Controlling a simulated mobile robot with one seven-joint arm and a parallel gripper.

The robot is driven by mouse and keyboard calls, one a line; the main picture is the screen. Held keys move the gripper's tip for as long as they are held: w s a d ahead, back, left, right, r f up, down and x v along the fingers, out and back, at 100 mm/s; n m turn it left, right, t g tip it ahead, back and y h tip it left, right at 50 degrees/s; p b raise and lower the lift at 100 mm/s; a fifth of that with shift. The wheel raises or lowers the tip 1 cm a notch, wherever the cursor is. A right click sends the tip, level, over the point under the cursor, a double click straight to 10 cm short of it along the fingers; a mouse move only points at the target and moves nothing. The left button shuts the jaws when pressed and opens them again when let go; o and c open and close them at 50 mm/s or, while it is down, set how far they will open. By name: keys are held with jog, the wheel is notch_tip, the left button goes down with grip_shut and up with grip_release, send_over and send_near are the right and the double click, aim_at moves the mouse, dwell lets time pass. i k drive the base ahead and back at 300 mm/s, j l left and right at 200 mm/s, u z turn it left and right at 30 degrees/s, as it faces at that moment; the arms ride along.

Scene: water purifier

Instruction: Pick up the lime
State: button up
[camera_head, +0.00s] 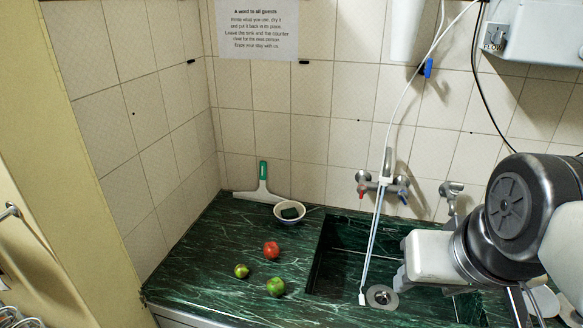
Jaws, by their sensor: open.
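Two green round fruits lie on the dark green marbled counter (200,265), left of the sink. The smaller yellowish-green one (242,270) looks most like the lime. The larger, brighter green one (276,287) lies to its lower right, and I cannot tell for sure which is the lime. My gripper (428,288) is at the right, over the sink area, well away from both fruits. Its fingers are apart and nothing shows between them. Part of my arm fills the right edge.
A red fruit (271,250) lies just behind the green ones. The sink (330,265), a tap (381,186) and a white tube (374,235) lie between fruits and gripper.

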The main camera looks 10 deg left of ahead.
aim_at(242, 271)
jog(key=k+j+u, duration=0.25)
jog(key=u, duration=0.15)
jog(key=k+j+u, duration=0.2)
jog(key=u, duration=0.15)
jog(key=i+j+z, duration=0.3)
jog(key=j, duration=0.35)
jog(key=i+j+z, duration=0.2)
jog(key=i+j, duration=0.1)
jog(key=j, duration=0.1)
